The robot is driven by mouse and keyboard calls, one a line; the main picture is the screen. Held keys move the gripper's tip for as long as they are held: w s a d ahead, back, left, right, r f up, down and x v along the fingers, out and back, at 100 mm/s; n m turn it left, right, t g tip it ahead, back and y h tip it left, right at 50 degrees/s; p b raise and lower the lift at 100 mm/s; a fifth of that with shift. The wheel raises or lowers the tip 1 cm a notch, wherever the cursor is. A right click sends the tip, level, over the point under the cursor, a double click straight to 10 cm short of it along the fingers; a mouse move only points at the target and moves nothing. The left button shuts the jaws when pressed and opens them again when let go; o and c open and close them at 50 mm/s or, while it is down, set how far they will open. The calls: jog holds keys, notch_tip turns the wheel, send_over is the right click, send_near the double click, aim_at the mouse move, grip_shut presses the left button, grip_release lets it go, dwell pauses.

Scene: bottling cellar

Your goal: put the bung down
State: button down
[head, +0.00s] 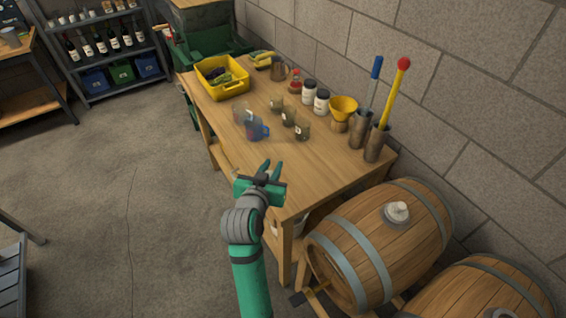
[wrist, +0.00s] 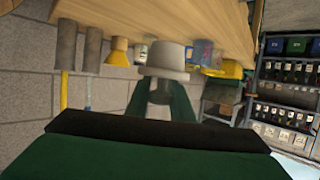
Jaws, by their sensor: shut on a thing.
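My gripper (head: 270,170) is over the near end of the wooden workbench (head: 318,165) in the head view. In the wrist view my gripper (wrist: 163,105) is shut on a pale grey bung (wrist: 165,62), with its wide head beyond the fingertips. In the head view I cannot make out the held bung.
On the bench are a yellow bin (head: 222,92), a blue-filled jug (head: 256,130), several small glasses, jars, a yellow funnel (head: 343,107) and two upright tubes holding tall tools. The bench's near end is clear. A bottle shelf (head: 105,55) stands at the back left.

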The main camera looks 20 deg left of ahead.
jog(key=w+f, duration=0.4)
jog(key=w, duration=0.1)
jog(key=w+f, duration=0.2)
jog(key=f, duration=0.1)
jog(key=shift+w+d, duration=0.25)
jog(key=shift+d, duration=0.15)
jog(key=shift+w+f, duration=0.1)
jog(key=shift+f, duration=1.5)
jog(key=shift+f, duration=0.1)
jog(key=c, duration=1.6)
grip_release()
jog(key=shift+o, duration=0.2)
jog(key=shift+s+r, duration=0.2)
jog(key=shift+s, duration=0.05)
jog(key=v, duration=1.1)
jog(key=shift+s, duration=0.25)
